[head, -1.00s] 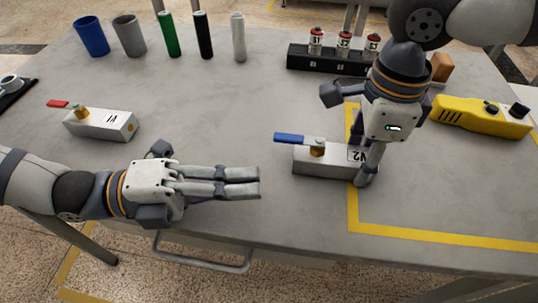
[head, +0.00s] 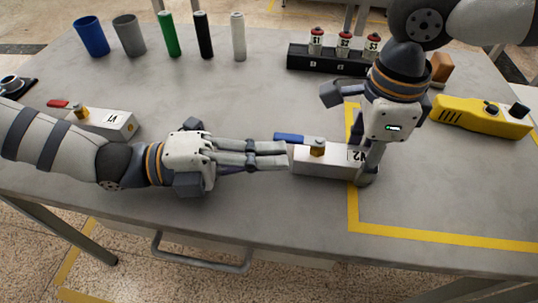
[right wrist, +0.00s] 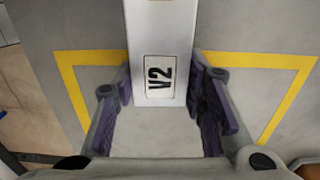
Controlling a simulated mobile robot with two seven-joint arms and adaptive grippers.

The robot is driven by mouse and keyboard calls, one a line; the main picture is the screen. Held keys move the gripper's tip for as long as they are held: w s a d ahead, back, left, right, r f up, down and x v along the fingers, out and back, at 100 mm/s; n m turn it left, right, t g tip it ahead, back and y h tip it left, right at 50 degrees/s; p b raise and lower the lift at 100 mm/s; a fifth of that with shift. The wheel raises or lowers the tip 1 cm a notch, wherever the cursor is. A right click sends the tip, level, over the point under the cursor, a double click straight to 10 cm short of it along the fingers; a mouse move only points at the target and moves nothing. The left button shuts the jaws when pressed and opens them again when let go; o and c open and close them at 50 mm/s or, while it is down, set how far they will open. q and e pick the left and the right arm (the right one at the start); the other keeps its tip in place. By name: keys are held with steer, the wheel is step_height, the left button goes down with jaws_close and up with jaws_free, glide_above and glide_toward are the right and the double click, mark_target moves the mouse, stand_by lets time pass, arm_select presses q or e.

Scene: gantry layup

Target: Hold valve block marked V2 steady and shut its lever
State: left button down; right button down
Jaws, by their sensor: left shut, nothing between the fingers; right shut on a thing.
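The V2 valve block (head: 325,161) is a pale box on the table with a brass stem and a blue lever (head: 290,137). The lever points left, along the block and past its left end. My right gripper (head: 366,178) reaches down from above and is shut on the block's right end. In the right wrist view the block (right wrist: 161,40) with its V2 label lies between the two fingers (right wrist: 163,100). My left gripper (head: 286,155) is shut and empty. Its fingertips point right, close to the block's left end and just below the lever tip; I cannot tell whether they touch.
Valve block V1 (head: 115,125) with a red lever (head: 58,104) sits partly behind my left arm. A black rack (head: 300,58) with several red-capped bottles, a yellow control box (head: 480,117), cups and cylinders stand farther back. Yellow tape (head: 440,238) marks the table at right.

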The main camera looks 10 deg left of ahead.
arm_select(q)
steer(key=shift+w+a+m+g, duration=0.1)
steer(key=shift+w+m+g, duration=0.2)
steer(key=shift+g, duration=0.25)
steer(key=shift+w+a+m+g, duration=0.1)
steer(key=shift+w+m+g, duration=0.05)
steer(key=shift+m+g, duration=0.35)
steer(key=shift+w+a+m+g, duration=0.15)
steer(key=shift+w+m+g, duration=0.4)
steer(key=shift+g, duration=0.5)
steer(key=m+g, duration=0.1)
steer(key=w+m+g, duration=0.1)
steer(key=g, duration=0.1)
steer(key=w+m+g, duration=0.1)
steer(key=g, duration=0.1)
steer(key=shift+a+f, duration=0.1)
steer(key=shift+w+d, duration=0.15)
steer(key=shift+w, duration=0.65)
steer(key=shift+w+d, duration=0.15)
steer(key=shift+w, duration=0.6)
steer(key=shift+w+d, duration=0.95)
steer(key=shift+w, duration=0.3)
steer(key=v, duration=1.2)
steer(key=shift+w+r, duration=0.1)
steer(key=shift+r, duration=0.2)
